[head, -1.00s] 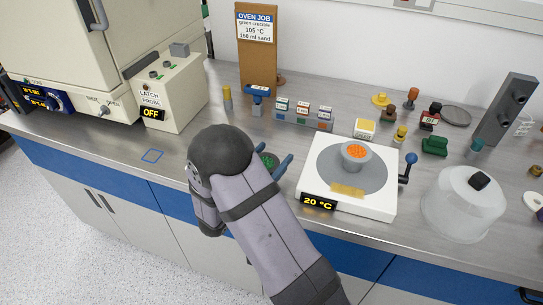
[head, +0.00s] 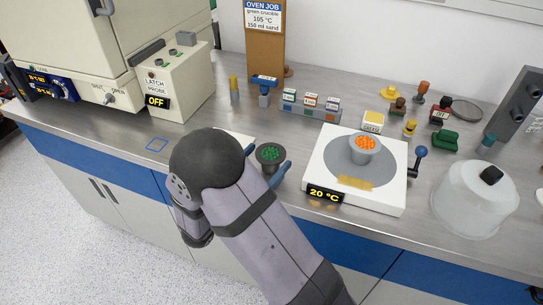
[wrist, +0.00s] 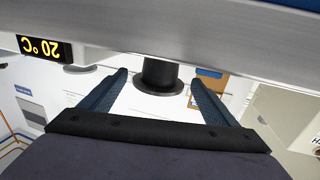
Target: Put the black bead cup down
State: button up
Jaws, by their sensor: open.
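The black bead cup (head: 270,154), dark with green beads inside, appears upright on the counter left of the white hot plate. My gripper (head: 268,162) is open, with one blue finger on each side of the cup. In the wrist view, which is upside down, the black cup (wrist: 160,76) shows between the two spread fingertips (wrist: 160,81), with visible gaps on both sides. Its lower end is partly hidden by the counter edge there. My arm covers part of the counter in front of the cup in the head view.
The hot plate (head: 321,176) reads 20 °C and bears a grey cup of orange beads (head: 365,147). A clear dome (head: 473,204) stands at right. A small white sheet (head: 235,136) lies behind my wrist.

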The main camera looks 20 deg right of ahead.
aim_at(268, 152)
jog(key=shift+o, duration=0.4)
jog(key=shift+s+a, duration=0.3)
jog(key=shift+a, duration=0.1)
jog(key=shift+r, duration=0.1)
